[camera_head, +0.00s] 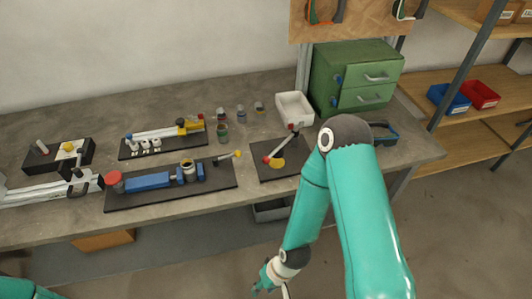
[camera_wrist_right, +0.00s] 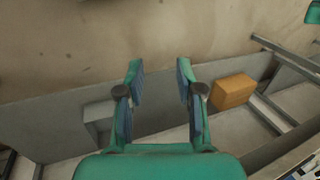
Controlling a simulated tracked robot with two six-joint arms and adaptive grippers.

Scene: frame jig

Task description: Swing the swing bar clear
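The swing bar (camera_head: 282,146) is a thin grey bar on a black base plate (camera_head: 263,147) at the right part of the bench. One end has a red pivot near the front left of the plate, and the other end has a dark and red knob toward the back right. A yellow disc (camera_head: 277,163) lies beside the bar on the plate. My right gripper (camera_head: 270,286) hangs in front of and below the bench edge, apart from the bar. In the right wrist view its fingers (camera_wrist_right: 160,78) are spread, with nothing between them. My left gripper is outside the views.
My right arm passes close to the plate's right side. A white tray (camera_head: 295,108) and a green drawer cabinet (camera_head: 352,80) stand behind. A blue clamp fixture (camera_head: 147,181) and several small jars are left. An orange-brown box (camera_wrist_right: 232,91) shows in the wrist view.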

